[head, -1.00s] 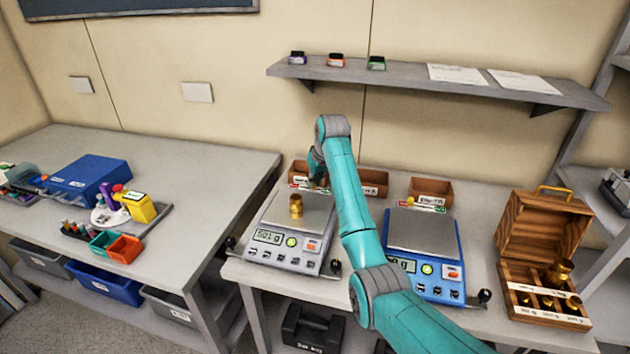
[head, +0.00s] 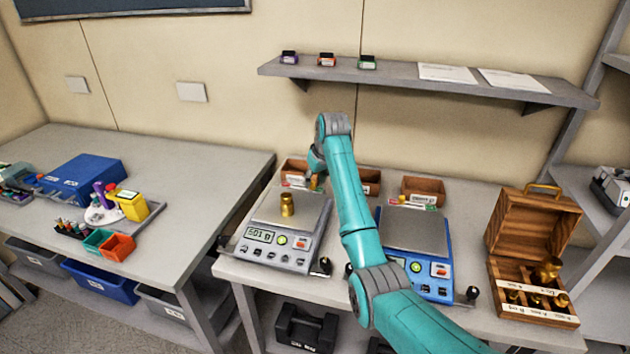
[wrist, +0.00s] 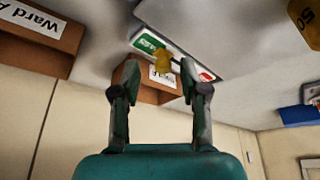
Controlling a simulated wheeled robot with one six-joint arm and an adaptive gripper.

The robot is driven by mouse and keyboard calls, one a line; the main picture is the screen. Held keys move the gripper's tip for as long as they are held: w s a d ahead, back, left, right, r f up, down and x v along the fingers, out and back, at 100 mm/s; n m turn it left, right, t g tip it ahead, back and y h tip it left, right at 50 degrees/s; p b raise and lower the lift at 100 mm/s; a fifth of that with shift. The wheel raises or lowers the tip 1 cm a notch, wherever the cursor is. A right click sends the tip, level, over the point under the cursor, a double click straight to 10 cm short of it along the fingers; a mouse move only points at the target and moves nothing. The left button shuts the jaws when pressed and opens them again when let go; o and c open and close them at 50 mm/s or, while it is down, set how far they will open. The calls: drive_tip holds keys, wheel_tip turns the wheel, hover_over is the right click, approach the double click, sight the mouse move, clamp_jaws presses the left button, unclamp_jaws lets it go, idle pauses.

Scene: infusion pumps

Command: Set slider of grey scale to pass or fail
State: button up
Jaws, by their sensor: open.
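The grey scale (head: 262,254) stands on the middle bench with a brass weight (head: 288,206) on its pan. Behind the pan is its pass/fail slider (head: 295,181), small and partly hidden by my gripper (head: 316,178). In the wrist view, the slider strip (wrist: 149,43) has a green end at left and a red end at right. Its yellow knob (wrist: 162,60) sits about mid-strip. My gripper (wrist: 158,68) is open, and the knob appears between its fingertips. I cannot tell whether a finger touches it.
A blue scale (head: 413,232) stands right of the grey one, partly behind my arm. Its own slider (head: 411,203) lies behind it. Brown boxes (head: 423,189) line the back of the bench. A wooden weight case (head: 535,225) stands open at right. A shelf (head: 400,75) hangs above.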

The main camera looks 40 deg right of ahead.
drive_tip(key=v, duration=1.1)
drive_tip(key=shift+r, duration=0.15)
drive_tip(key=shift+s, duration=0.2)
